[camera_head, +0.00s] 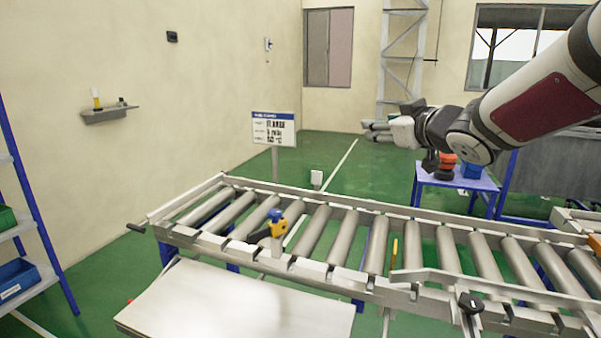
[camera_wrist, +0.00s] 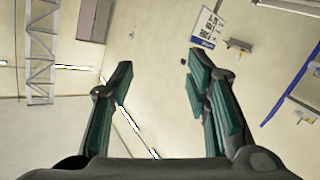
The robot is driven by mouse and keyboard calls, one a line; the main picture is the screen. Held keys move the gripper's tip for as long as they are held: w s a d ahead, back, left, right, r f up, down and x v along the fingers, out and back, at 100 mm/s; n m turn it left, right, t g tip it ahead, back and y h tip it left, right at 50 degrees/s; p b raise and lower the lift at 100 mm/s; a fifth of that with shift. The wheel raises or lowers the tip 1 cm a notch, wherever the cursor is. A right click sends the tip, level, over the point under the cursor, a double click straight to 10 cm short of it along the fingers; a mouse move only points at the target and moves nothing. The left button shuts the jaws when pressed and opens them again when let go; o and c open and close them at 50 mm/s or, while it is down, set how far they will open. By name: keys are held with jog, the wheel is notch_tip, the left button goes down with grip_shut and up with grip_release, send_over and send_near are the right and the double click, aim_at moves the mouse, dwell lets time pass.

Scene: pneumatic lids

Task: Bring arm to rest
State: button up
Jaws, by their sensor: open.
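My gripper (camera_head: 377,130) is at the upper right of the head view, at the end of my white arm, raised well above the roller conveyor (camera_head: 312,230). It points left and holds nothing that I can see. In the wrist view my gripper (camera_wrist: 155,85) has its two dark fingers with green pads spread wide apart. Nothing touches the gripper.
A blue and yellow device (camera_head: 277,222) stands on the conveyor's near rail. A pale panel (camera_head: 230,305) lies in front. A sign (camera_head: 273,128) stands behind the conveyor. A blue table (camera_head: 455,181) stands below my arm. A shelf rack (camera_head: 20,230) is at left. The air around my gripper looks clear.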

jog(key=s+d+f+m+g+h+p, duration=0.1)
jog(key=s+d+f+m+g+h, duration=0.15)
jog(key=s, duration=0.65)
jog(key=s+d+f+m+g+h+p, duration=0.1)
jog(key=s+d+m+g+h, duration=0.2)
jog(key=s, duration=0.5)
jog(key=s+a+f+g, duration=0.1)
jog(key=s+f+g, duration=0.1)
jog(key=s, duration=0.6)
jog(key=s+a+f+m+g+y+p, duration=0.1)
jog(key=s+f, duration=0.3)
jog(key=s, duration=0.4)
jog(key=s+a+f+g+p, duration=0.1)
jog(key=s+f+g, duration=0.2)
jog(key=s, duration=0.6)
jog(key=shift+a+f, duration=0.15)
jog(key=shift+a, duration=0.25)
